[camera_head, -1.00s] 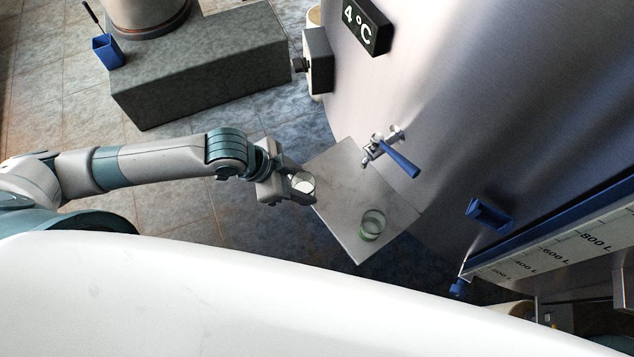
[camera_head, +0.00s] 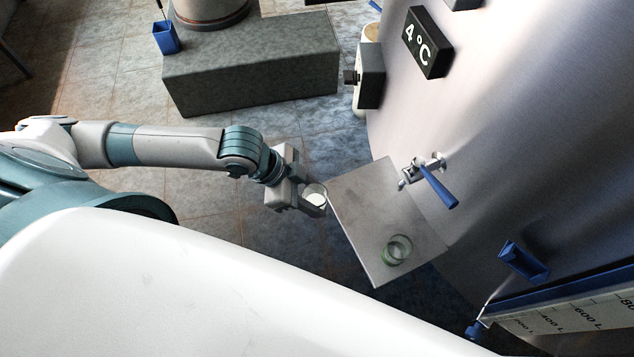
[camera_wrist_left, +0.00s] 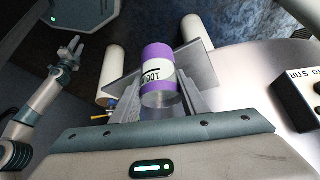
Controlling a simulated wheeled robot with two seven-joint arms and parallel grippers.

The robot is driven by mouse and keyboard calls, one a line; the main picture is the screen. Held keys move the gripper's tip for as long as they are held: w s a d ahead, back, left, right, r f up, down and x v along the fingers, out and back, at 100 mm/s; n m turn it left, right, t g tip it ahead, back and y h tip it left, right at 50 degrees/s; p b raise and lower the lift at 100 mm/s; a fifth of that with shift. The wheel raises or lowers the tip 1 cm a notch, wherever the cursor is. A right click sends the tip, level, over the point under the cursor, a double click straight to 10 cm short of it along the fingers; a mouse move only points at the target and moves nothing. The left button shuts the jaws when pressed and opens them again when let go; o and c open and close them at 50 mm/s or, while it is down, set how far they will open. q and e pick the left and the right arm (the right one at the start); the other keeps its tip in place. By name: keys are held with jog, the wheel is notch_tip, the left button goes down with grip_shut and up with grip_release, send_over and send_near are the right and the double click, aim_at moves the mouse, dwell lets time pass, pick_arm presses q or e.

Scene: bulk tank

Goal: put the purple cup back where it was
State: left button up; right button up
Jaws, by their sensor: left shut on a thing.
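My left gripper (camera_head: 314,204) is shut on the purple cup and holds it in the air beside the left edge of the metal shelf (camera_head: 362,205). In the head view the cup (camera_head: 315,193) shows a clear rim and something white inside. The left wrist view shows its purple side and white label (camera_wrist_left: 158,72) between the two fingers. A greenish glass (camera_head: 397,250) stands on the shelf near its front right corner. In the left wrist view my right gripper (camera_wrist_left: 71,47) shows at the left, with its fingers apart and nothing between them.
The steel tank wall (camera_head: 480,120) rises at the right, with a blue-handled tap (camera_head: 436,185) over the shelf. A grey stone block (camera_head: 250,65) stands on the tiled floor behind my left arm. The shelf's left part is clear.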

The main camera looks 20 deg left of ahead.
dwell(0.5)
